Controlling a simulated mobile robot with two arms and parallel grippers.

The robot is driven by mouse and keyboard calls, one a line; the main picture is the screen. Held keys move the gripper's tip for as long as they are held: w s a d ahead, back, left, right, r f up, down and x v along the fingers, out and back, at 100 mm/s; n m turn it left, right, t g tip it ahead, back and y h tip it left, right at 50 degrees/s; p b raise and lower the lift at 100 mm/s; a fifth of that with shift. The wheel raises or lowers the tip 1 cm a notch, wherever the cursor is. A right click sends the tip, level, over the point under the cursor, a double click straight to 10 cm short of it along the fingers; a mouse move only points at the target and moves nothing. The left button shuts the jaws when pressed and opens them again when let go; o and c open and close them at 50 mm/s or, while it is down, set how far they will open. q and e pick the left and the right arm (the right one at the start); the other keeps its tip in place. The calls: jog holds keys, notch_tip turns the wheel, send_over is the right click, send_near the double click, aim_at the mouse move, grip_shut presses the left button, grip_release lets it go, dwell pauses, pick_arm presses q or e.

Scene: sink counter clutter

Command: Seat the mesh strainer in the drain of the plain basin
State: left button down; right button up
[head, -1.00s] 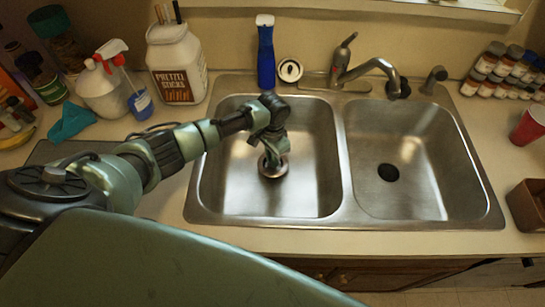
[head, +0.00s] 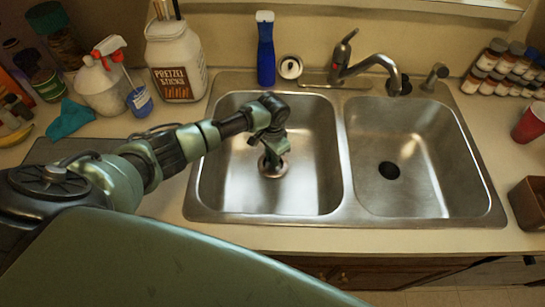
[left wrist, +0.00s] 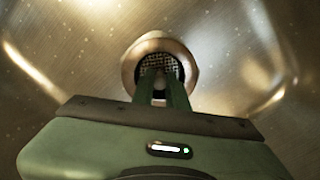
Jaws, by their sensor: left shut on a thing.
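The mesh strainer (left wrist: 157,61) shows in the left wrist view as a round metal rim with dark mesh inside. My left gripper (left wrist: 161,84) is shut on it at its middle, and the fingers hide part of the mesh. In the head view my left gripper (head: 272,156) points down into the left basin (head: 312,175), at the drain. The strainer's rim (head: 271,174) shows low beneath the fingers there. I cannot tell whether it rests fully in the drain or sits slightly above it. My right gripper is not in view.
The right basin (head: 430,165) has an open dark drain (head: 389,170). The faucet (head: 365,65) stands behind the basins, with a blue spray bottle (head: 266,55) and a round white-rimmed stopper (head: 290,67) to its left. A pretzel jar (head: 176,65) stands back left. Both basins are otherwise clear.

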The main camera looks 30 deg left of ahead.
pick_arm(q)
jog(key=shift+f+b, duration=0.35)
jog(key=shift+f, duration=0.35)
jog(key=c, duration=1.3)
grip_release()
jog(key=shift+r, duration=0.1)
notch_tip(320, 180, up, 8)
jog(key=shift+f+b, duration=0.2)
jog(key=shift+b, duration=0.1)
jog(key=shift+r, duration=0.1)
